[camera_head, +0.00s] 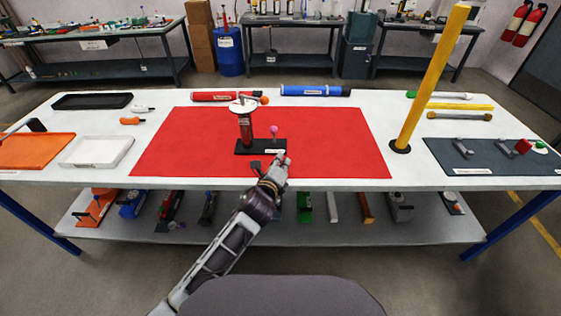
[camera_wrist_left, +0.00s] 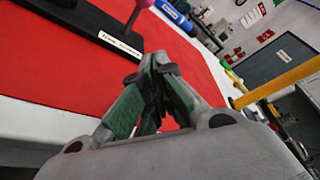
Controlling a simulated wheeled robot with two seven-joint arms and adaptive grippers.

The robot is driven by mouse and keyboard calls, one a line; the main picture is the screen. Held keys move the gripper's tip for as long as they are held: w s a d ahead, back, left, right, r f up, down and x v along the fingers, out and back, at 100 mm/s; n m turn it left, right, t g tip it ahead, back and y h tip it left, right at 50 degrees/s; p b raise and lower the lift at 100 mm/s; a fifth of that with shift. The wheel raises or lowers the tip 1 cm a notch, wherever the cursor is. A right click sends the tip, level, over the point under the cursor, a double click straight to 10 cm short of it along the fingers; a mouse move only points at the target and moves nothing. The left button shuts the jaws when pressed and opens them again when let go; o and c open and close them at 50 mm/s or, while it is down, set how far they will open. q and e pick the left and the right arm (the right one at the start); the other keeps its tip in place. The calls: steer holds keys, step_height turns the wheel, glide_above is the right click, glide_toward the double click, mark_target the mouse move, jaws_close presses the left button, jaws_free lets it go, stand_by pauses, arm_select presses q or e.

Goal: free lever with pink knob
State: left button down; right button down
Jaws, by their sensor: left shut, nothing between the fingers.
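My left gripper (camera_head: 282,158) is shut and empty, just in front of the base at the red mat's front edge. Its green-padded fingers (camera_wrist_left: 158,72) meet in the wrist view. It looks apart from the lever. My right gripper is in neither view.
A red mat (camera_head: 340,140) lies around the base, mostly bare. Red (camera_head: 222,97) and blue (camera_head: 315,90) tubes lie behind it. A tall yellow post (camera_head: 430,80) stands at right. Trays (camera_head: 97,152) lie at left, and a dark mat (camera_head: 480,172) with parts lies far right.

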mark_target(274, 136)
arm_select(q)
steer(key=x, duration=0.4)
steer(key=shift+w, duration=0.15)
steer(key=shift+b+x, duration=0.55)
steer(key=shift+x, duration=1.45)
steer(key=shift+w+a+r, duration=0.65)
steer(key=shift+w+a, duration=0.1)
steer(key=shift+a, duration=0.1)
steer(key=shift+w+a+r, duration=0.15)
steer(key=shift+w+a, duration=0.05)
steer(key=shift+a, duration=0.05)
steer(key=shift+w+a+r, duration=0.1)
steer(key=shift+w+a, duration=0.05)
steer(key=shift+a, duration=0.1)
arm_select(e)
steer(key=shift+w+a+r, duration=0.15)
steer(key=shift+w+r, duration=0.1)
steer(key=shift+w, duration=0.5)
arm_select(q)
steer(key=shift+a+r, duration=0.1)
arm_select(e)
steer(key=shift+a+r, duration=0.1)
